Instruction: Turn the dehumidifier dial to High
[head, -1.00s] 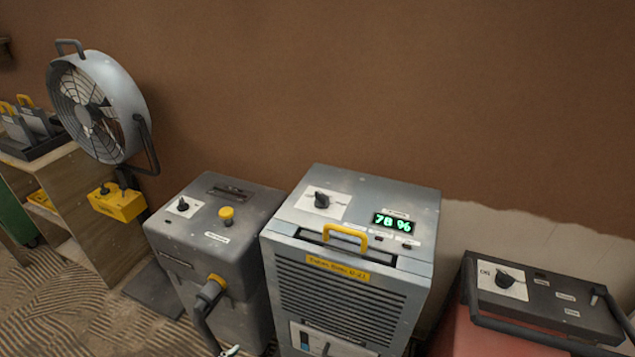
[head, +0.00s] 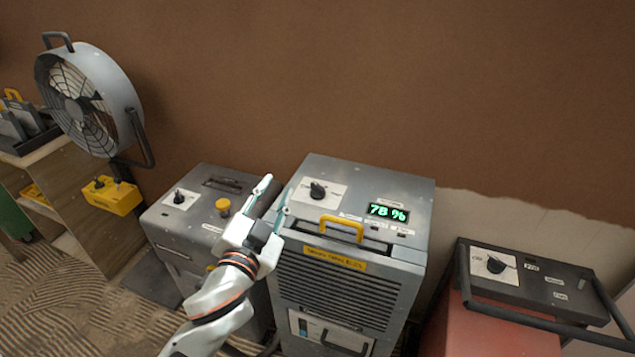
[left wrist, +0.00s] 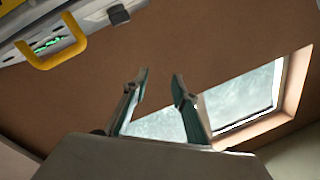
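The grey dehumidifier (head: 345,285) stands in the middle of the head view, with a green display (head: 388,212) reading 78 %. Its black dial (head: 318,190) sits on a white label plate on the top, left of the display; the label text is too small to read. My left gripper (head: 273,192) is open and empty, its fingers pointing up just left of the dial, apart from it. In the left wrist view the two fingers (left wrist: 160,85) are spread with nothing between them. The dehumidifier's yellow handle (left wrist: 62,48) shows at that view's top left. My right gripper is not in view.
A grey machine (head: 190,225) with a knob and yellow button stands left of the dehumidifier. A red unit with a black control panel (head: 535,282) stands at right. A fan (head: 85,105) and yellow box (head: 112,195) are farther left. A brown wall is behind.

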